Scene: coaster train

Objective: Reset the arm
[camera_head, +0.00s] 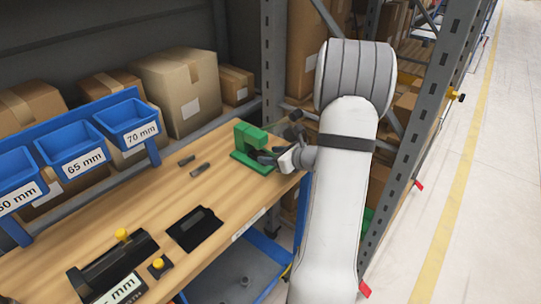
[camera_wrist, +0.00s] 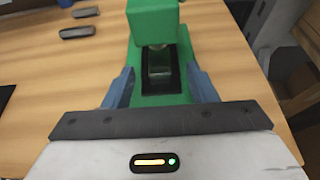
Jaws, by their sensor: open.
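My gripper (camera_wrist: 162,92) is open in the wrist view. Its two blue-grey fingers stand apart, on either side of the front of a green press-like fixture (camera_wrist: 154,24). A small dark, glassy block (camera_wrist: 160,72) sits in a black recess in the fixture's base, below its overhanging head. I cannot tell whether the fingers touch the fixture. In the head view, my white arm reaches from the lower right to the green fixture (camera_head: 249,147) at the table's right end. The gripper there is small and partly hidden by the wrist.
The wooden table (camera_head: 140,215) carries two small dark parts (camera_head: 200,170), a black tray (camera_head: 195,229) and a black device with a yellow knob (camera_head: 112,262). Blue labelled bins (camera_head: 70,147) hang at the left. A grey rack post (camera_head: 418,130) stands close to the arm's right.

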